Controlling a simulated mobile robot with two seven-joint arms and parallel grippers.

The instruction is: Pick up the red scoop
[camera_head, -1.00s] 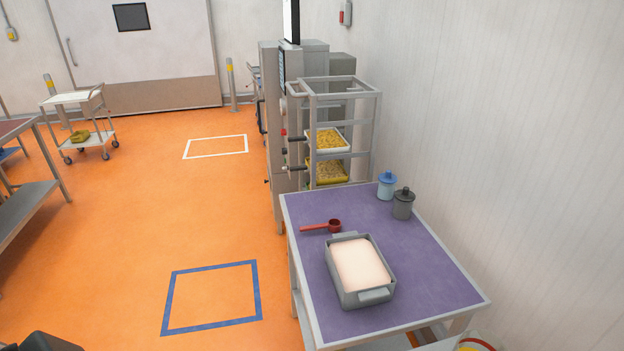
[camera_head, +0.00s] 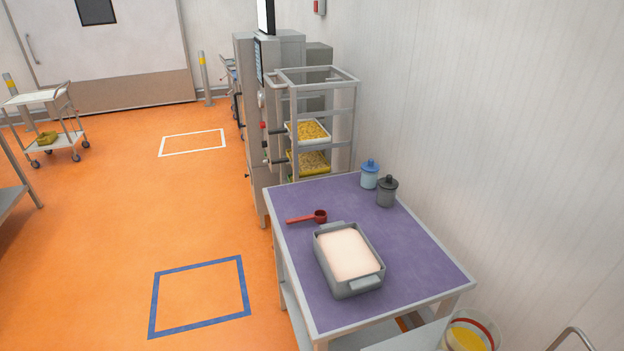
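The red scoop (camera_head: 308,217) lies on the purple top of the table (camera_head: 415,257), near its left edge. Its round cup is at the right end and its handle points left. It lies just behind a grey bin (camera_head: 350,260) filled with pale powder, apart from it. Neither of my grippers shows in the head view.
A blue lidded jar (camera_head: 369,174) and a dark grey one (camera_head: 387,191) stand at the table's back right. A bucket (camera_head: 468,335) stands at the bottom right. The orange floor left of the table is clear.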

